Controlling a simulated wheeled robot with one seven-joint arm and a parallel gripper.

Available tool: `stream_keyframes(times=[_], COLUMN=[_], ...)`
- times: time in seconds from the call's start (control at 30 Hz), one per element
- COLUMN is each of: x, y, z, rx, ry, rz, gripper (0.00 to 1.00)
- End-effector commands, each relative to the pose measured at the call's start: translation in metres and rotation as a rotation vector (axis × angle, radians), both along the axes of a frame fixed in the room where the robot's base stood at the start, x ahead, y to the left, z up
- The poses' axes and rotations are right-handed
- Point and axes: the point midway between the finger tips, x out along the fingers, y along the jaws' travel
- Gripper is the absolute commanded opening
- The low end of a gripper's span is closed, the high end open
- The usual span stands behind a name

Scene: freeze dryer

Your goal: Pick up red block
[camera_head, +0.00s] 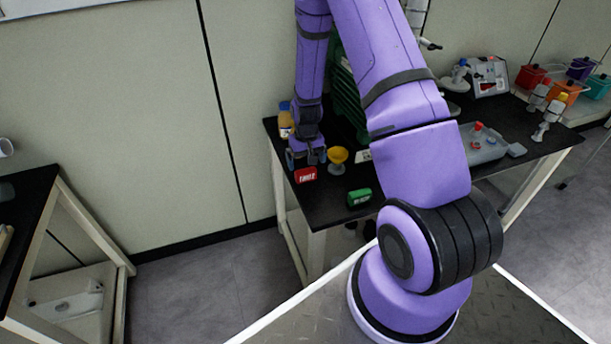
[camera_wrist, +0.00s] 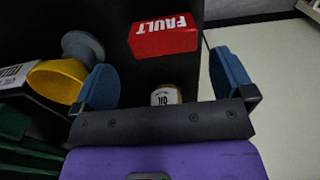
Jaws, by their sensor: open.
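The red block (camera_head: 305,174), marked FAULT in white, lies on the black table near its front left corner. It also shows in the wrist view (camera_wrist: 165,38), at the top centre and beyond my fingertips. My gripper (camera_head: 306,156) points down just behind the block in the head view. Its two blue fingers (camera_wrist: 164,78) stand apart with nothing held between them. The block's face with the lettering is clear of both fingers; I cannot tell the exact height of the fingertips above the table.
A yellow cup-like funnel (camera_head: 338,155) stands close right of my gripper. A green block (camera_head: 359,197) lies further right. A bottle (camera_head: 286,118) stands behind my gripper at the table's left edge. A grey tray (camera_head: 490,152) is further right.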

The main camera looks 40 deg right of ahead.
Motion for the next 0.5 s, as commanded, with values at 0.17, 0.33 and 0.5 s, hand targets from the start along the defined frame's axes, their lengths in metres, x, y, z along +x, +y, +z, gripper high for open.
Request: stream_keyframes(times=[0.17, 0.33, 0.5], x=[0.002, 0.003, 0.003], y=[0.005, 0.005, 0.005], z=[-0.025, -0.042, -0.046], rx=[0.001, 0.001, 0.000], ry=[0.004, 0.002, 0.000], rz=[0.001, 0.001, 0.001], gripper=[1.00, 1.00, 1.00])
